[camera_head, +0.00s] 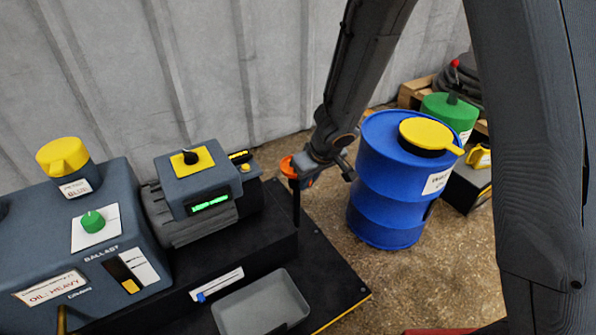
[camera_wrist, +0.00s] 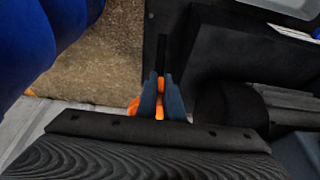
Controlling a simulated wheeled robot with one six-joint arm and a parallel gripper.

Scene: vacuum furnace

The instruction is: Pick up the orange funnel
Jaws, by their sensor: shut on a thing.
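The orange funnel (camera_head: 288,167) shows as a small orange patch at the top of a thin black post (camera_head: 297,205) on the black base. My gripper (camera_head: 303,172) is at the post's top and shut on the funnel, hiding most of it. In the wrist view, the funnel (camera_wrist: 160,113) shows orange between and beside my two dark blue fingers, and my gripper (camera_wrist: 161,82) closes around it. The black post (camera_wrist: 162,52) runs on beyond the fingertips. I cannot tell whether the funnel still touches the post.
A blue drum (camera_head: 385,205) with a yellow cap stands close to the right of my gripper. A pump unit (camera_head: 200,195) stands to the left, and a grey tray (camera_head: 262,305) lies in front. Speckled floor (camera_head: 325,215) is clear between base and drum.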

